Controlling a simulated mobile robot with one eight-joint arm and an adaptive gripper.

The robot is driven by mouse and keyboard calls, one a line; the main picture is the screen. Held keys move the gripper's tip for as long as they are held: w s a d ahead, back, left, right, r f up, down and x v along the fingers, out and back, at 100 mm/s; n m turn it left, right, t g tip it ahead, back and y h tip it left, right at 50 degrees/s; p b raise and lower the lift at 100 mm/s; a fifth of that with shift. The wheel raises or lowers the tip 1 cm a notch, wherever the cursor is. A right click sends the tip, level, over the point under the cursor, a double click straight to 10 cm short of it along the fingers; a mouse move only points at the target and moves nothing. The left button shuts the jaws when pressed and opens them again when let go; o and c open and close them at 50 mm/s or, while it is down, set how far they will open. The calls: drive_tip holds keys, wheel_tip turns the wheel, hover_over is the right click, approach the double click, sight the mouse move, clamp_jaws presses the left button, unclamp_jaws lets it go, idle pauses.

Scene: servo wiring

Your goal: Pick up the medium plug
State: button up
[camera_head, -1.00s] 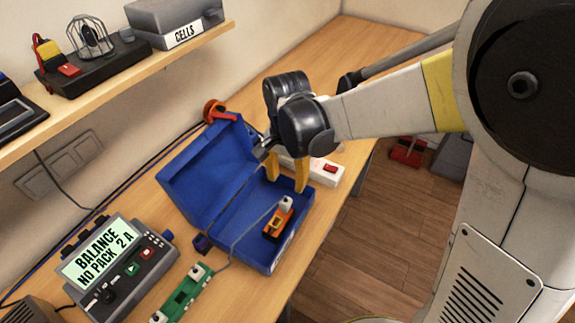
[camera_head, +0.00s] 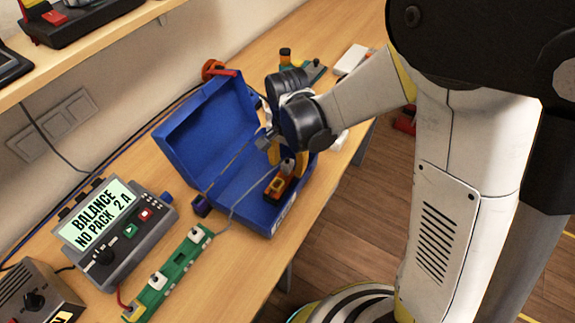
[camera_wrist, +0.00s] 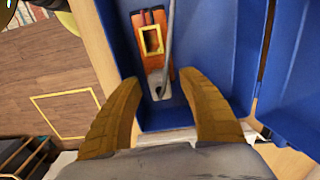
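A pale grey-white plug (camera_head: 287,166) sits at the far end of an orange and dark part (camera_head: 279,188) in the open blue case (camera_head: 217,188). A grey cable (camera_wrist: 168,45) runs by it. My gripper (camera_head: 287,160) is open, fingers pointing down over the case, one on each side of the plug with gaps. Other white plugs (camera_head: 195,233) sit on a green board (camera_head: 172,268). I cannot tell plug sizes for certain.
A grey charger (camera_head: 118,235) reading "BALANCE NO PACK 2 A" stands left of the case. The raised blue lid (camera_head: 200,120) is close to my gripper's left. A dark purple connector (camera_head: 201,205) lies by the case's near corner. Bare table (camera_head: 240,270) lies in front.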

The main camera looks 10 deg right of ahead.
sight(290, 162)
drive_tip(key=c, duration=1)
drive_tip(key=shift+o, duration=0.2)
drive_tip(key=shift+r, duration=0.15)
drive_tip(key=shift+r, duration=0.3)
drive_tip(key=r, duration=0.1)
drive_tip(key=r+p, duration=0.2)
drive_tip(key=r, duration=0.1)
drive_tip(key=shift+s+d, duration=0.1)
drive_tip(key=shift+d, duration=0.25)
drive_tip(key=s+d+r+p, duration=0.2)
drive_tip(key=d+r, duration=0.4)
drive_tip(key=d, duration=0.4)
drive_tip(key=shift+s+d+p, duration=0.15)
drive_tip(key=shift+s+p, duration=0.15)
drive_tip(key=shift+s, duration=0.6)
